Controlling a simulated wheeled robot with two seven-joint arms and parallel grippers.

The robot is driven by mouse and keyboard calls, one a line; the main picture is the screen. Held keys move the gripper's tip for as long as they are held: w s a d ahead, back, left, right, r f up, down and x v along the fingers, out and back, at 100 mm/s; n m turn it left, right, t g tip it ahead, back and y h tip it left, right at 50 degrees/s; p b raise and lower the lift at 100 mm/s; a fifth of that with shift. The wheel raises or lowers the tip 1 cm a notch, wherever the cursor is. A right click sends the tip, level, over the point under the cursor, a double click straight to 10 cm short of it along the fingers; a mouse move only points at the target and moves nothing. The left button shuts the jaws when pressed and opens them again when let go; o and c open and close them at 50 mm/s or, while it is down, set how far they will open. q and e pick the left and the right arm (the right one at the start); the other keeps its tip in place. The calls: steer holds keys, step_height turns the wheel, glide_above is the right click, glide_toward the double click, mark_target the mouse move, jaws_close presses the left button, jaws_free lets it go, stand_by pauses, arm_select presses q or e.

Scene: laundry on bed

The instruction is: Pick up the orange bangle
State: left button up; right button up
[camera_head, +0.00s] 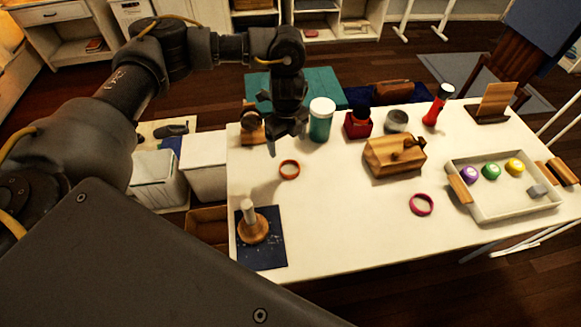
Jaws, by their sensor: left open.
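The orange bangle (289,169) lies flat on the left part of the white table (330,225). My left gripper (286,138) hangs above the table from the arm that comes in from the left. It is open, points down, and shows a little above and behind the bangle in the picture, apart from it. Nothing shows between its fingers. A second bangle, pinkish red (421,204), lies flat near the table's front, right of the middle. My right gripper is not in view.
A wooden peg stand (252,224) stands on a dark blue mat (262,255) at front left. A tray (497,213) with coloured items is at right. The table's front middle is clear.

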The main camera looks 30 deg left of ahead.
mark_target(290, 170)
arm_select(q)
steer(key=f, duration=0.5)
steer(key=shift+w+d+f, duration=0.2)
steer(key=shift+f, duration=0.1)
steer(key=f, duration=0.2)
steer(key=f+b, duration=0.1)
steer(key=f, duration=0.1)
steer(key=shift+s+d, duration=0.2)
steer(key=shift+f, duration=0.65)
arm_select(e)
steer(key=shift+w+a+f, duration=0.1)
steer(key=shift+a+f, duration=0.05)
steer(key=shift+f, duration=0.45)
arm_select(q)
steer(key=shift+c, duration=0.2)
steer(key=c, duration=1)
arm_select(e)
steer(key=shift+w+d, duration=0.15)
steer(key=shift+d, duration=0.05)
